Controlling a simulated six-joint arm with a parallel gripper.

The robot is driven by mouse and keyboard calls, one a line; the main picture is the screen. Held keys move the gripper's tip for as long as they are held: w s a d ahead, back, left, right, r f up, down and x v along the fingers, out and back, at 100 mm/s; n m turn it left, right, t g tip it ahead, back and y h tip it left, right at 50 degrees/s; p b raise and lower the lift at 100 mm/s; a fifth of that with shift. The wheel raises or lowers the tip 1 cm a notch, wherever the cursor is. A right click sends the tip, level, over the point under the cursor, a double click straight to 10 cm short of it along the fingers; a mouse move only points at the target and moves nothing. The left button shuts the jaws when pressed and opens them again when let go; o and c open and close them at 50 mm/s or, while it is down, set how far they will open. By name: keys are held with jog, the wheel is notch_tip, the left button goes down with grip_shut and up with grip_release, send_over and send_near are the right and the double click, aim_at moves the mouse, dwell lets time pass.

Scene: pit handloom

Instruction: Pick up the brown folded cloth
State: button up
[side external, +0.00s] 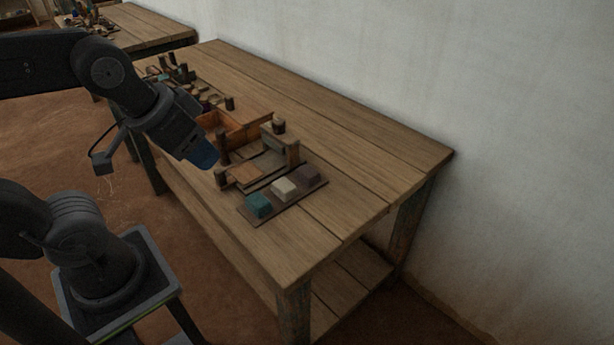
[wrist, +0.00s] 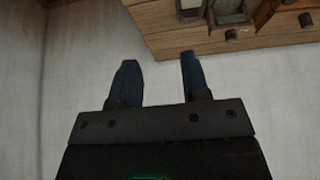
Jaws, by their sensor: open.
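The brown folded cloth (side external: 307,174) looks like a small, dull, dark brown block at the right end of a row of three on a dark flat board (side external: 271,211). A cream block (side external: 284,188) sits beside it and a teal one (side external: 258,205) at the near left end. My gripper (side external: 206,162) is above the table's left edge, to the left of the board and apart from the cloth. In the wrist view its two blue fingers (wrist: 158,72) are spread with nothing between them. I cannot make out the cloth in the wrist view.
A small wooden frame with posts (side external: 292,151) stands just behind the board, and an orange-brown open box (side external: 235,131) is beyond it. Several small items crowd the table's far left. The wooden table (side external: 350,170) is clear on the right, beside a pale wall (side external: 450,70).

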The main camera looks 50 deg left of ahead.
jog(key=shift+o, duration=0.4)
jog(key=o, duration=0.6)
